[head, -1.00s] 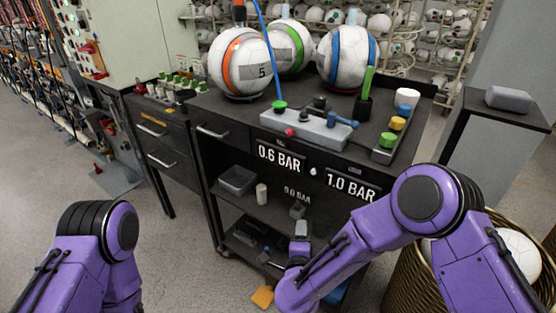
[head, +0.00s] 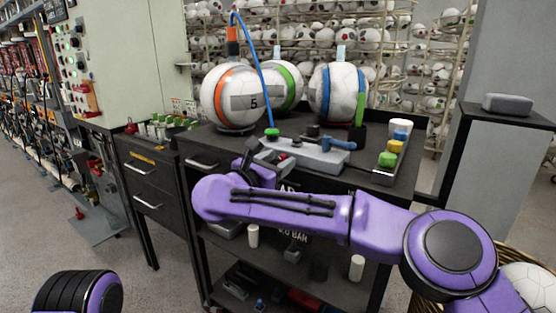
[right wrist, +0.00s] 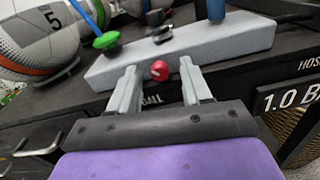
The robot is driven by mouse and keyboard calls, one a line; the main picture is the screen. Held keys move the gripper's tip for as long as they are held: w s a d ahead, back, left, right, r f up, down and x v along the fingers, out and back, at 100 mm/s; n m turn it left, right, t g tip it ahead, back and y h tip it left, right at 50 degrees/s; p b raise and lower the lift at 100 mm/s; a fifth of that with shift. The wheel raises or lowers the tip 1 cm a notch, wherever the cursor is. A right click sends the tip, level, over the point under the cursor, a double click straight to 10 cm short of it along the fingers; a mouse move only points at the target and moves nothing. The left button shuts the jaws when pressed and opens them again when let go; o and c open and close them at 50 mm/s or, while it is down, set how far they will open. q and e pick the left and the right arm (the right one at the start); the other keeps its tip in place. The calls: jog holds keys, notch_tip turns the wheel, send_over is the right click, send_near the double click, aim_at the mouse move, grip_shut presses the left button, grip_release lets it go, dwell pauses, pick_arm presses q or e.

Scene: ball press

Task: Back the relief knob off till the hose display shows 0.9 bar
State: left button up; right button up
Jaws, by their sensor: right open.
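The red relief knob (right wrist: 160,70) sits on the front of the long grey block (right wrist: 235,38) in the right wrist view. My right gripper (right wrist: 158,76) is open, its two fingers on either side of the knob, with gaps visible on both sides. In the head view the right gripper (head: 268,160) is at the block's front left, partly hidden by my arm. The hose display (right wrist: 292,98) reads 1.0 in the right wrist view, its right end cut off; my arm covers it in the head view. My left gripper is out of view.
A ball with an orange stripe (head: 230,97) stands behind the block, with a blue hose (head: 259,75) running down from above it. A blue handle (head: 341,144) and a tray of coloured caps (head: 390,152) are at the right. A lower display (head: 293,237) reads 0.0 bar.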

jog(key=shift+w, duration=0.1)
grip_shut()
jog(key=shift+r+n, duration=0.15)
jog(key=shift+n, duration=0.45)
grip_release()
jog(key=b+v, duration=0.1)
jog(key=v, duration=0.9)
jog(key=shift+s+a, duration=0.15)
jog(key=shift+s, duration=0.15)
